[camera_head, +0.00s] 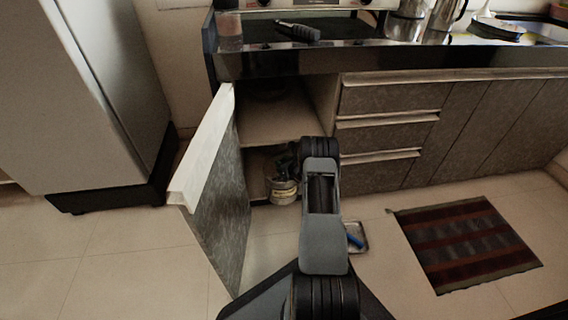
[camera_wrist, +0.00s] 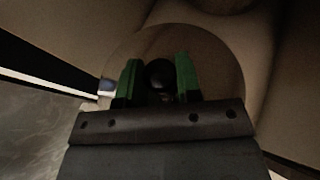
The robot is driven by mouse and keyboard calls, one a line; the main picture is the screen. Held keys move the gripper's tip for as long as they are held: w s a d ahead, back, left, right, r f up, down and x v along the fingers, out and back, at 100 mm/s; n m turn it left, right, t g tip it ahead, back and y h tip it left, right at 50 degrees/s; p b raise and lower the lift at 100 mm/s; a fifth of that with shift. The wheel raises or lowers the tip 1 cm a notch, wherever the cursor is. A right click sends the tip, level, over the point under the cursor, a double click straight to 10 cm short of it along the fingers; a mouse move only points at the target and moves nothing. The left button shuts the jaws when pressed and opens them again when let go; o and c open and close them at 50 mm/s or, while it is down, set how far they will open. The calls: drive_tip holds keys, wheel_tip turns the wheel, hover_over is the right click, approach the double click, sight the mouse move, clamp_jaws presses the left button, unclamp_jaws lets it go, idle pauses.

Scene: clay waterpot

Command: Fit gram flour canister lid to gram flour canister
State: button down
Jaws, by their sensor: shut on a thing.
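In the wrist view my gripper (camera_wrist: 158,80) has its two green fingers closed on either side of a dark round knob. The knob stands on a wide, round, brownish disc, which looks like the gram flour canister lid (camera_wrist: 220,72). In the head view a small pale jar, likely the gram flour canister (camera_head: 283,191), stands low at the front of the open cabinet. My gripper (camera_head: 281,163) is just above it, dark and partly hidden by my arm. I cannot tell in the head view whether the lid touches the canister.
The cabinet door (camera_head: 215,190) stands open left of my arm. A cabinet shelf (camera_head: 275,125) is above the gripper. Drawers (camera_head: 390,135) are on the right. A small tray (camera_head: 355,238) with a blue item lies on the floor, and a striped mat (camera_head: 468,243) lies farther right.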

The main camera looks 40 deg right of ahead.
drive_tip(key=c, duration=0.7)
unclamp_jaws()
drive_tip(key=shift+s, duration=0.1)
drive_tip(key=p+v, duration=0.5)
drive_tip(key=v, duration=0.8)
drive_tip(key=shift+s+r+p, duration=0.25)
drive_tip(key=shift+s+p, duration=0.05)
drive_tip(key=shift+p, duration=0.1)
